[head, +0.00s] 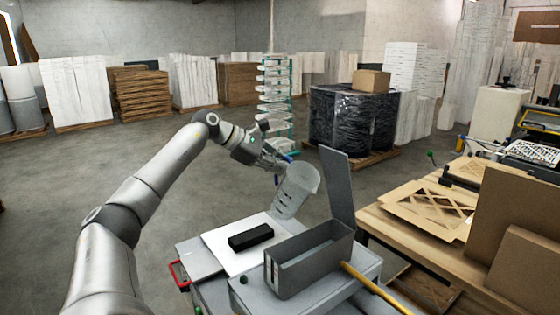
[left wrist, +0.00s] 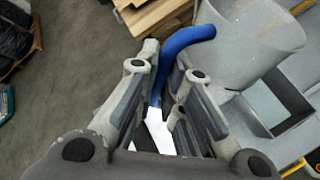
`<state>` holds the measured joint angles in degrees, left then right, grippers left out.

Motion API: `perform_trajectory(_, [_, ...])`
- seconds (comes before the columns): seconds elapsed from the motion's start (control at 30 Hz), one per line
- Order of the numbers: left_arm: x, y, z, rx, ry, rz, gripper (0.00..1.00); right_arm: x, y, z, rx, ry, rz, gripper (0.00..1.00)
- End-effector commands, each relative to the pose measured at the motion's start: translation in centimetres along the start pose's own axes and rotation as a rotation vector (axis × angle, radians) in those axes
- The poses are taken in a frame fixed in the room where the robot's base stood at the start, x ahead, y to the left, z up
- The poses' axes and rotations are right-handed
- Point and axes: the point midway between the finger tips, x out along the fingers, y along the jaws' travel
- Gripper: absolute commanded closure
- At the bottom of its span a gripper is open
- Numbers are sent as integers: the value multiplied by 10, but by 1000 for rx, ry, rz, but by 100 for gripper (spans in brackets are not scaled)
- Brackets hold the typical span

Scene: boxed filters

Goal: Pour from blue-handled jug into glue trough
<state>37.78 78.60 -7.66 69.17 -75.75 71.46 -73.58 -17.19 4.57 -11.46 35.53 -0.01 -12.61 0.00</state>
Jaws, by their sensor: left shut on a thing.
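The jug (head: 296,190) is a translucent grey-white beaker with a blue handle. It is in the air above the bench, tilted, with its wide mouth up and to the right. My left gripper (head: 281,165) is shut on the blue handle (left wrist: 183,42), which passes between its fingers in the left wrist view. The jug's body (left wrist: 250,40) shows at the upper right there. The glue trough (head: 307,262) is a grey open box with a raised lid plate at its far right end. It stands below and right of the jug. No stream of liquid shows. My right gripper is out of view.
A black block (head: 250,237) lies on a white sheet (head: 222,243) left of the trough. A yellow bar (head: 375,288) lies at the trough's right. A wooden table (head: 400,222) with cardboard pieces stands to the right. Open floor lies to the left.

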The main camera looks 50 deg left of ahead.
Motion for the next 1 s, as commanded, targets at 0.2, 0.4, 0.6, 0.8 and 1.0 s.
perform_trajectory(0.2, [0,1,-2,-40,-28,-14,100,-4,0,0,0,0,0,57])
perform_trajectory(0.4, [0,1,-2,-39,-28,-14,100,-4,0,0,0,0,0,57])
perform_trajectory(0.6, [3,-1,-5,-101,-67,-38,100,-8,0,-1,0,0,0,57])
perform_trajectory(0.8, [6,-3,-9,-185,-125,-70,100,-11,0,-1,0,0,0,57])
perform_trajectory(1.0, [7,-4,-10,-198,-136,-76,100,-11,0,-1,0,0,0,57])
